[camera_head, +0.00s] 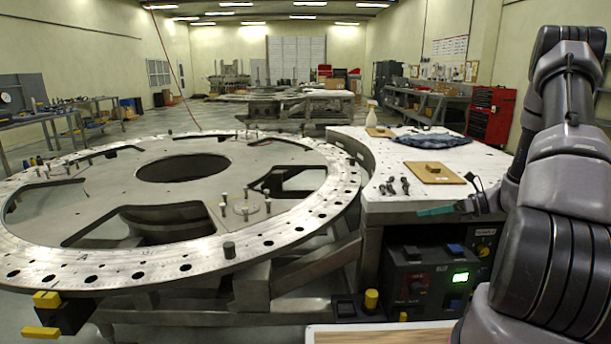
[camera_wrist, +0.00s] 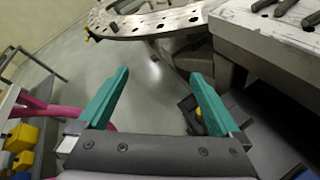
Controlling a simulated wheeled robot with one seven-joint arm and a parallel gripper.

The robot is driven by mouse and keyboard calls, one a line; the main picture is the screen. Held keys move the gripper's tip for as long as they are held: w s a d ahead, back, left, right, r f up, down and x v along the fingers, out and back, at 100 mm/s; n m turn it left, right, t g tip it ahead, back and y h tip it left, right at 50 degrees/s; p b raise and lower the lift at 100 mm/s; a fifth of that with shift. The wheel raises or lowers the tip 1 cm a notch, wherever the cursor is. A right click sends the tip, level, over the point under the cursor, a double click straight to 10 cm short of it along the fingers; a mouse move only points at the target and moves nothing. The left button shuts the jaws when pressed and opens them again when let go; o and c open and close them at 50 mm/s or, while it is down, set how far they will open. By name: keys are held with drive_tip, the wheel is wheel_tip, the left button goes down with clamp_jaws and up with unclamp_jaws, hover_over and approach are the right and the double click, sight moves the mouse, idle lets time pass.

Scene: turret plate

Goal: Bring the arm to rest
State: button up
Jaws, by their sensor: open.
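My gripper (camera_wrist: 157,92) shows in the wrist view with its two green fingers spread apart and nothing between them. Grey floor and the turret plate's frame show beyond the fingertips. In the head view my arm comes in from the right edge, bent, and the gripper (camera_head: 437,211) hangs by the front edge of the white side table (camera_head: 385,160). The fingers look clear of that table, but the exact gap cannot be told. The rest of the wrist is partly hidden behind my arm links.
The round turret plate (camera_head: 130,262) fills the left, with pins and openings. A wooden board (camera_head: 425,177) with a small block, a dark blue cloth (camera_head: 430,140) and several dark tools (camera_head: 394,187) lie on the side table. A control box (camera_head: 427,280) with a lit green screen stands below.

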drive_tip(key=s+a+r+n+g+h, duration=0.1)
drive_tip(key=s+a+r+n+h, duration=0.2)
drive_tip(key=r, duration=0.4)
drive_tip(key=s+a+r+n+g+h, duration=0.1)
drive_tip(key=s+a+r+n, duration=0.2)
drive_tip(key=r+n, duration=0.3)
drive_tip(key=s+a+r+n+g+h, duration=0.15)
drive_tip(key=s+a+r+n, duration=0.25)
drive_tip(key=r, duration=0.4)
drive_tip(key=s+a+r+n+t+h, duration=0.1)
drive_tip(key=s+r+n+t+h, duration=0.4)
drive_tip(key=s+r+n, duration=0.5)
drive_tip(key=s+r+t, duration=0.1)
drive_tip(key=s, duration=0.3)
drive_tip(key=shift+s+a+r, duration=0.3)
drive_tip(key=shift+a+r, duration=0.1)
drive_tip(key=shift+h, duration=0.25)
